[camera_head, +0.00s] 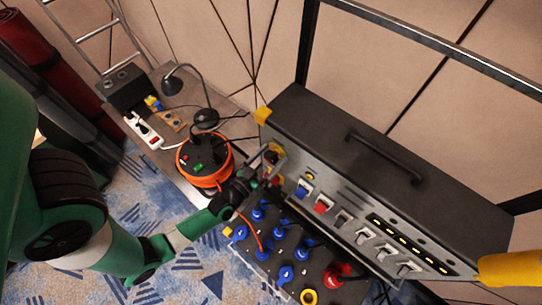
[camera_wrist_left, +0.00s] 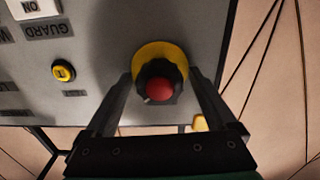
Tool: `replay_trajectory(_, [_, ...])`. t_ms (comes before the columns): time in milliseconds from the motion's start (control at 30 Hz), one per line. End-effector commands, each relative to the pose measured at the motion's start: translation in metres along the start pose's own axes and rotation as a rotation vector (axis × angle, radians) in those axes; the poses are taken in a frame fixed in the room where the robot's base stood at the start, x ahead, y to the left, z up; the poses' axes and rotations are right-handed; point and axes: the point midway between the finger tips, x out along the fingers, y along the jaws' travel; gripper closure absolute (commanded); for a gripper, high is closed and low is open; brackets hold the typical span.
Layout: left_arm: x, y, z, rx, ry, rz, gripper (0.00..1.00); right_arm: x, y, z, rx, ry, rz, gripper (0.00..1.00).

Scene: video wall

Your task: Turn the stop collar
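The stop collar (camera_wrist_left: 152,77) is a black ring around a red button (camera_wrist_left: 160,90) on a yellow disc (camera_wrist_left: 165,50), fixed to the grey panel. In the head view the yellow disc (camera_head: 273,151) shows at the left end of the panel, partly hidden by my gripper. My left gripper (camera_head: 272,165) is at the collar. In the left wrist view its two fingers (camera_wrist_left: 162,88) stand apart, one on each side of the collar, with what looks like a narrow gap at each side. Contact cannot be told for sure. My right gripper is out of view.
The grey console (camera_head: 350,215) carries several switches and a top handle (camera_head: 385,160). Below it is a dark socket panel (camera_head: 318,262) with blue plugs. An orange cable reel (camera_head: 205,160) stands close left of my gripper. A yellow shape (camera_head: 510,268) enters at the right edge.

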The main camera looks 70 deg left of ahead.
Motion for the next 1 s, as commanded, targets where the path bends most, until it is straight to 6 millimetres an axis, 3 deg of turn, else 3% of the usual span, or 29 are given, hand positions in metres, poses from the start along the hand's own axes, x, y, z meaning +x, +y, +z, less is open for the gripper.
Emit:
replay_trajectory(267, [-0.009,0.000,0.001,-0.001,-0.001,0.001,0.10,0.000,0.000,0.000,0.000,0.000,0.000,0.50])
replay_trajectory(367, [-0.026,0.000,0.001,0.000,-0.003,0.002,0.10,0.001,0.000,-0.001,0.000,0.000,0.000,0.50])
replay_trajectory(600, [-0.091,0.001,0.000,0.002,-0.007,0.009,0.10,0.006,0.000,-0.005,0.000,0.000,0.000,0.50])
replay_trajectory(1000, [-0.116,0.000,0.000,0.000,0.000,0.001,0.10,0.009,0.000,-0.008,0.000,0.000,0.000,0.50])
